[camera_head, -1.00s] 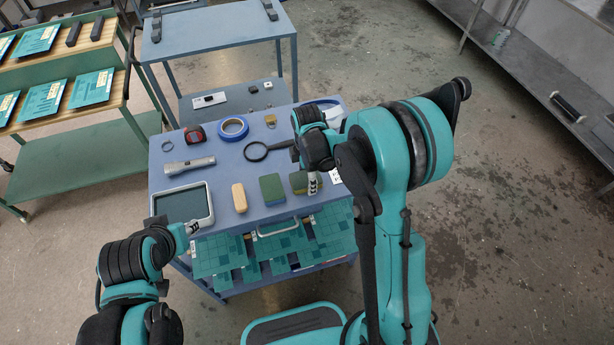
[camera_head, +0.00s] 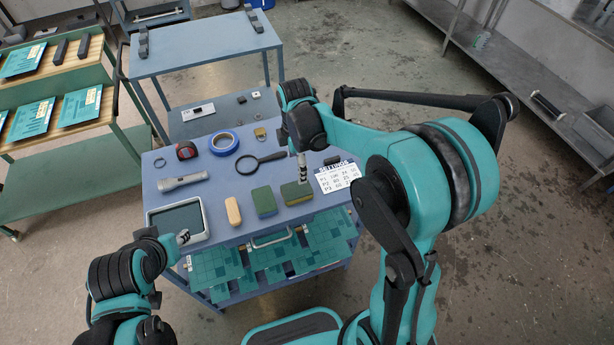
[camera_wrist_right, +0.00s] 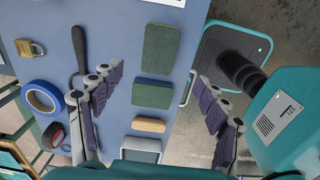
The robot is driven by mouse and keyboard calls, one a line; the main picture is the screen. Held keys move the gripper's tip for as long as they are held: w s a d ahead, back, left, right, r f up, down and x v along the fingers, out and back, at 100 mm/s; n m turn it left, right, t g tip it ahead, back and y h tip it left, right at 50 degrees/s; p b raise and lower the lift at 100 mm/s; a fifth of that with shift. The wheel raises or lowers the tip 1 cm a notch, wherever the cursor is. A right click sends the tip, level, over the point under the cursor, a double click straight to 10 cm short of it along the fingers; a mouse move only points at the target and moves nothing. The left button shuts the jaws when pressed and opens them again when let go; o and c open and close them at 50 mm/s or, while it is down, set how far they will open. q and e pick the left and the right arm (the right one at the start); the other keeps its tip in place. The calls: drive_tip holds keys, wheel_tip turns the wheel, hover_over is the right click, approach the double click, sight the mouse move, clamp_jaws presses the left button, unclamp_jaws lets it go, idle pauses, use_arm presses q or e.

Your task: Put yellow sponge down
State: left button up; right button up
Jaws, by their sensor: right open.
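The yellow sponge (camera_head: 297,193), with a green top and a yellowish side, lies flat at the right of the blue table's front row. In the right wrist view its green top (camera_wrist_right: 160,47) shows whole. My right gripper (camera_head: 302,176) is just above and behind it in the head view.
A green-topped blue sponge (camera_head: 264,202) and a tan block (camera_head: 233,211) lie left of it. The tray (camera_head: 206,222), flashlight (camera_head: 183,181), blue tape (camera_head: 224,144), magnifier (camera_head: 259,161) and settings card (camera_head: 337,177) are also on the table (camera_head: 222,187).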

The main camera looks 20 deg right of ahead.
drive_tip(key=s+d+r+m+t, duration=0.1)
drive_tip(key=s+r+m+t, duration=0.2)
drive_tip(key=s+m, duration=0.5)
drive_tip(key=s+d+r+m+t, duration=0.1)
drive_tip(key=s+r+m+t, duration=0.3)
drive_tip(key=s+m, duration=0.4)
drive_tip(key=shift+s+d+r+m, duration=0.25)
drive_tip(key=shift+s+r+m, duration=0.1)
drive_tip(key=shift+m, duration=0.55)
wheel_tip(320, 180, down, 5)
drive_tip(key=b, duration=0.4)
drive_tip(key=shift+r+b, duration=0.1)
drive_tip(key=shift+b, duration=0.3)
